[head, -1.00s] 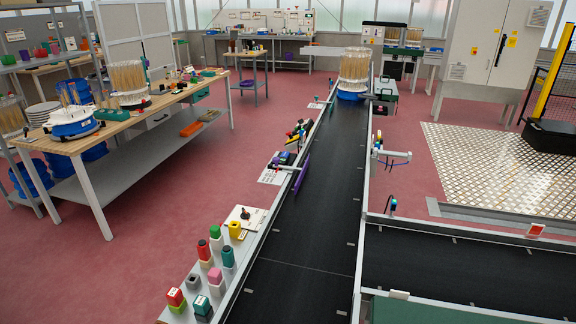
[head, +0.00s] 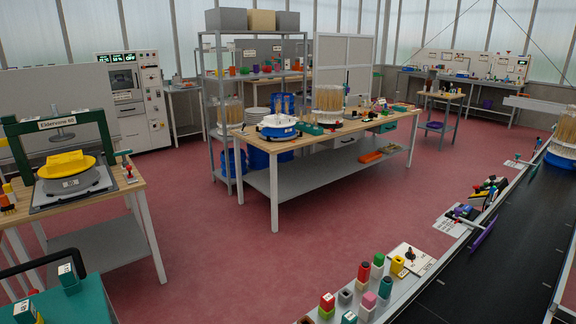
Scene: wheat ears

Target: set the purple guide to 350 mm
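The purple guide (head: 483,234) is a thin purple bar at the left edge of the black conveyor belt (head: 480,275), on the right side of the head view. It stands at an angle over the belt edge. A small dark and purple unit (head: 463,212) sits beside it on the rail, with a white printed sheet (head: 452,220) next to it. Any scale marks or numbers there are too small to read. Neither of my grippers is in view.
A panel with coloured buttons and blocks (head: 397,263) runs along the near belt edge. A wooden workbench (head: 350,125) stands mid-room. A press table with a yellow part (head: 68,162) is at left. Red floor (head: 230,270) between them is clear.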

